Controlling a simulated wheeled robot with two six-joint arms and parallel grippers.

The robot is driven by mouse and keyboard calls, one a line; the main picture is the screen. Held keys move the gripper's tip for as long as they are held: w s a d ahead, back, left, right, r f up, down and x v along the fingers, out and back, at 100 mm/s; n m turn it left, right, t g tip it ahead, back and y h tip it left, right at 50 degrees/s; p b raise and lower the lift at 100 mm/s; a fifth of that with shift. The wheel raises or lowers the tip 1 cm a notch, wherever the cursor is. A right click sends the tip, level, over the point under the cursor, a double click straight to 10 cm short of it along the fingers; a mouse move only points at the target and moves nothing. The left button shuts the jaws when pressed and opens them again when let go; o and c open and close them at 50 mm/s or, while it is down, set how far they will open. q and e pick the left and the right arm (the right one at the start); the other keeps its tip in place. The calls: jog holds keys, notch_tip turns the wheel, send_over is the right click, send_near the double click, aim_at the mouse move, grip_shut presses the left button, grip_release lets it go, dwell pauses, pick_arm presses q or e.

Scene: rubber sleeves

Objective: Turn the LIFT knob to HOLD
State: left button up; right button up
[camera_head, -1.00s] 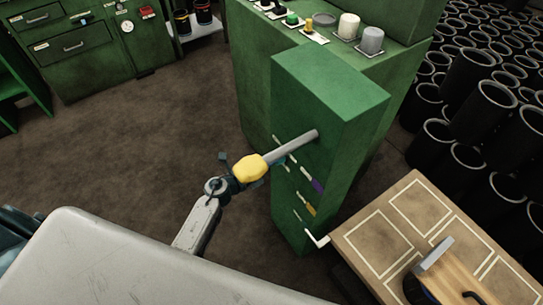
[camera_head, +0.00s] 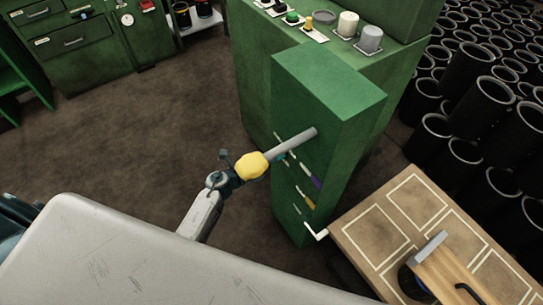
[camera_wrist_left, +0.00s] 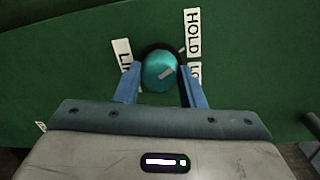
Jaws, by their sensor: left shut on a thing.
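The teal LIFT knob (camera_wrist_left: 157,77) is on the green panel in the left wrist view, with a pale pointer mark aimed up and right. A HOLD label (camera_wrist_left: 193,32) is above right of the knob. A partly covered label starting LO (camera_wrist_left: 195,72) is to its right, and a partly covered label starting LI (camera_wrist_left: 124,58) is to its left. My left gripper (camera_wrist_left: 159,80) has its blue fingers shut on the knob's two sides. In the head view, a lever with a yellow grip (camera_head: 251,166) hides most of that gripper. My right gripper is not in view.
The lever's grey rod (camera_head: 292,145) sticks out from the green cabinet (camera_head: 345,100) above the knob area. A brown table (camera_head: 410,195) with outlined areas stands at right. Stacked black sleeves (camera_head: 480,105) are behind it. The floor at left is clear.

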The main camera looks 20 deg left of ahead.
pick_arm(q)
jog(key=o, duration=1)
jog(key=shift+s+a, duration=0.1)
jog(key=b+v, duration=0.1)
jog(key=v, duration=0.9)
jog(key=shift+s+b, duration=0.25)
jog(key=shift+b, duration=0.1)
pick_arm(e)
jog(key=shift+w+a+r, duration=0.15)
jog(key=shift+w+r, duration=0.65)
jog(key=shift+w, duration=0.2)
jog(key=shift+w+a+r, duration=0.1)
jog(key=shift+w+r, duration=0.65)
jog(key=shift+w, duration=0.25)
pick_arm(q)
jog(key=shift+a, duration=0.1)
